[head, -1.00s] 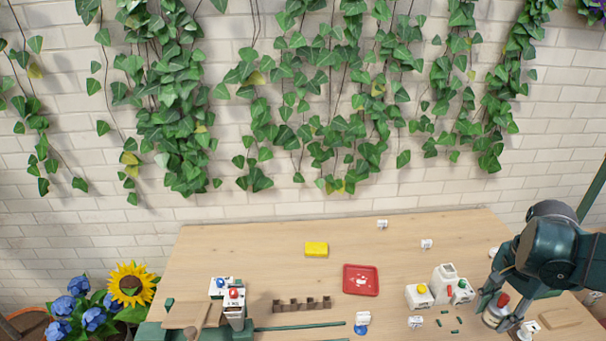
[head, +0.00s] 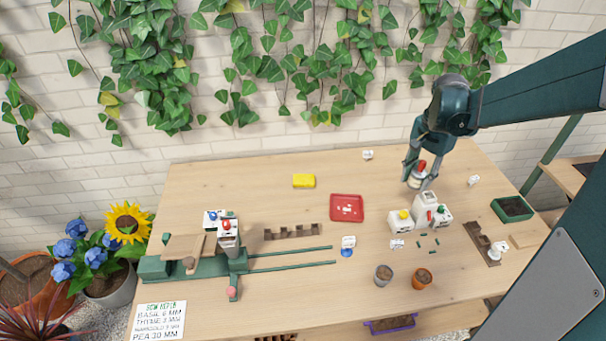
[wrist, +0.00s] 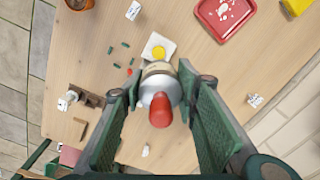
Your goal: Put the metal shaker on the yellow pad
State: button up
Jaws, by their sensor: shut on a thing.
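My gripper (head: 417,170) is shut on the metal shaker (head: 415,182), a silvery cylinder with a red tip, and holds it above the back right of the table. In the wrist view, the shaker (wrist: 158,84) sits between the two fingers of my gripper (wrist: 158,74), its red tip toward the camera. The yellow pad (head: 304,181) lies on the table at the back middle, well left of my gripper. It shows partly in the wrist view (wrist: 296,5) at the top right corner. Nothing is seen on it.
A red tray (head: 347,207) lies between the pad and my gripper. White containers (head: 402,224) with coloured tops stand in front of the gripper. Two pots (head: 422,279) stand nearer the front. A green rig (head: 190,262) occupies the left. The table around the pad is clear.

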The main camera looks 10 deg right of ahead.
jog(key=w+a+n+p, duration=0.1)
jog(key=w+a+n, duration=0.1)
jog(key=w+a, duration=0.7)
jog(key=n+p, duration=0.2)
jog(key=n, duration=0.1)
send_over(304, 179)
notch_tip(304, 179, down, 7)
jog(key=shift+w+f, duration=0.15)
jog(key=shift+f, duration=0.3)
jog(key=shift+f, duration=3.15)
jog(key=shift+f, duration=0.1)
jog(key=shift+f, duration=1.75)
